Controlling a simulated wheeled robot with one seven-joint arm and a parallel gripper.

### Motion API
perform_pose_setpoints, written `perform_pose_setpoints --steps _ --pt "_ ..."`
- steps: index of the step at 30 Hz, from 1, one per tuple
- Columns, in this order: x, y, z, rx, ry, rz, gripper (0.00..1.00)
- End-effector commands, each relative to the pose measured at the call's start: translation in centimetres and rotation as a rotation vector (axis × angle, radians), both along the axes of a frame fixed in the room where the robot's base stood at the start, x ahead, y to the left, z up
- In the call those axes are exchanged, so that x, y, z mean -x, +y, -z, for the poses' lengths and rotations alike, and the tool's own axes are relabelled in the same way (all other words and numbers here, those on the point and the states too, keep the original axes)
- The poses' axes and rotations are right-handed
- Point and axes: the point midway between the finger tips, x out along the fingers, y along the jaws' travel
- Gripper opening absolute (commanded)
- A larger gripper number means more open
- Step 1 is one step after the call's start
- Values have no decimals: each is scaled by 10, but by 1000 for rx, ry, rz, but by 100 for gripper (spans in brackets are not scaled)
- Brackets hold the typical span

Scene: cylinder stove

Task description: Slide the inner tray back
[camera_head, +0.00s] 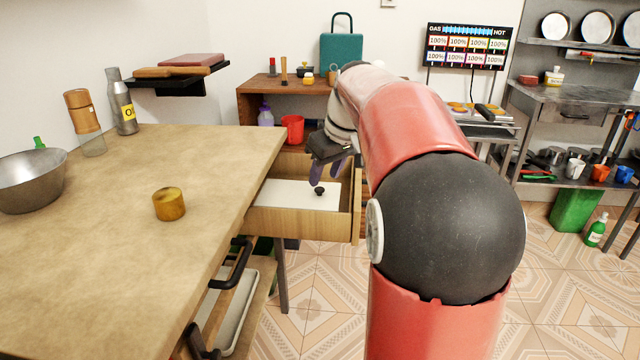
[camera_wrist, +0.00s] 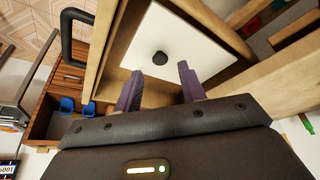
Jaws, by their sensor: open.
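A wooden drawer (camera_head: 352,205) stands pulled out from the right side of the wooden table. Inside it lies a white inner tray (camera_head: 290,194) with a small round black knob (camera_head: 319,190). In the wrist view the white tray (camera_wrist: 185,50) and its knob (camera_wrist: 159,58) show ahead of my fingers. My gripper (camera_head: 335,172) is over the drawer, close to the knob. In the wrist view my gripper (camera_wrist: 158,85) is open, its two purple fingers apart with nothing between them. I cannot tell how high the fingertips are above the tray.
The wooden tabletop (camera_head: 120,240) holds a small yellow-brown cylinder (camera_head: 169,204), a metal bowl (camera_head: 30,182) and bottles. A black handle (camera_head: 238,264) sits below the table edge. A brown shelf with a red cup (camera_head: 292,129) stands behind the drawer.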

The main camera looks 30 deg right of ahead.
Motion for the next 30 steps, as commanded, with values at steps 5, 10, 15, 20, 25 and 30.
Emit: perform_pose_setpoints --steps 5,10,15,20,25,30 --pt "-10 2 25 -1 1 1 40" --pt "-14 3 35 1 0 1 40" --pt "-14 3 36 1 -1 0 40" --pt "-14 3 35 1 -1 0 31" --pt "-14 3 35 1 -1 0 9" --pt "-14 3 35 0 -1 1 0"
